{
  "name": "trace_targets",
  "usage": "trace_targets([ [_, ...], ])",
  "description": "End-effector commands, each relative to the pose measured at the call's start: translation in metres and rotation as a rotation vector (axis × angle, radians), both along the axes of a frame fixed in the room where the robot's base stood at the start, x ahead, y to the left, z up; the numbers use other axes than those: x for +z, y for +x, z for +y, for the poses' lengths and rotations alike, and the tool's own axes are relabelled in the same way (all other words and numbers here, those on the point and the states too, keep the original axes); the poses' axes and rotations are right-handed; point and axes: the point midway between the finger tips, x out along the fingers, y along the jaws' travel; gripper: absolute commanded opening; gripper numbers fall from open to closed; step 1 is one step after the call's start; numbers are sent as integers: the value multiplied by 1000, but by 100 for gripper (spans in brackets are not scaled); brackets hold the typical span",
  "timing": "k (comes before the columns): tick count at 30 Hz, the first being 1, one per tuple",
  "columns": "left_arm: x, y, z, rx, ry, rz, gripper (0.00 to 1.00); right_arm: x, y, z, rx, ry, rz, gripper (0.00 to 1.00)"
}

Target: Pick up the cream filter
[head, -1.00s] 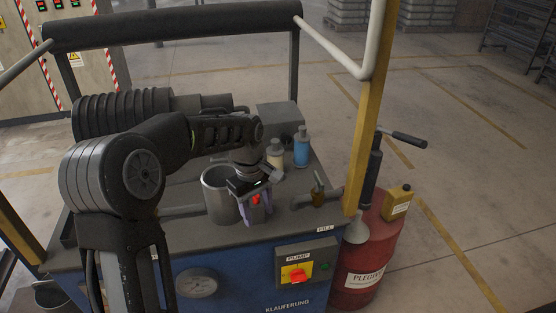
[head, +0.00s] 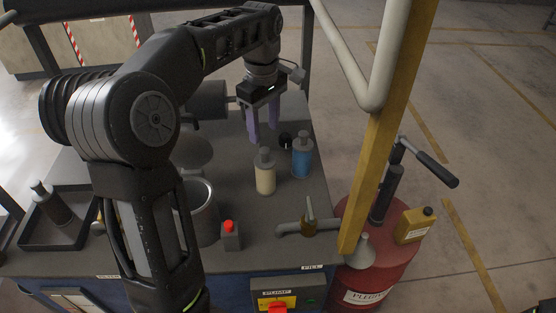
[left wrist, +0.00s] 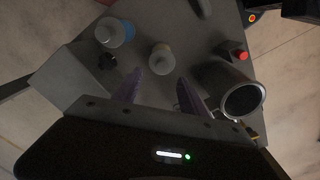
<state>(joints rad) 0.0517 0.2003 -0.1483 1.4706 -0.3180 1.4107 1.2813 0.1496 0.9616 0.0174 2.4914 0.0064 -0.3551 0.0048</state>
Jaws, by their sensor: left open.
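The cream filter (head: 265,176) looks like a small bottle with a grey top. It stands upright on the grey bench top, left of a similar blue one (head: 302,160). My left gripper (head: 263,134) is open and empty, its purple fingers pointing down beyond the cream filter in the head view. In the left wrist view, the cream filter (left wrist: 161,62) shows just past the gap between the fingertips (left wrist: 160,78), apparently apart from them. The blue one (left wrist: 115,33) is up and left there. My right gripper is not in view.
A metal pot (head: 203,215), a red-button box (head: 231,238) and a tap-like valve (head: 300,226) stand nearer on the bench. A small black round part (head: 285,141) lies behind the filters. A yellow post (head: 388,130) rises at the right. A tray (head: 82,240) is at the left.

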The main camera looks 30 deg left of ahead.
Motion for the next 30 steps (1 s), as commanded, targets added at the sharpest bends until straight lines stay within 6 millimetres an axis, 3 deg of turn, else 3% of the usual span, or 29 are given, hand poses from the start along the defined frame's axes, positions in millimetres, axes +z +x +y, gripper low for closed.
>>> trace_targets([
  [8, -1, 0, 0, 0, 0, 0, 50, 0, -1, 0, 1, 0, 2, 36],
  [16, -25, 0, 0, 0, 0, 1, 50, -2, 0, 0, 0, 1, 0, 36],
  [26, -27, 0, 0, 0, 0, 1, 50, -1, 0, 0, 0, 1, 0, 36],
  [30, -38, 0, -1, -1, -1, 3, 50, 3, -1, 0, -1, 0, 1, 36],
])
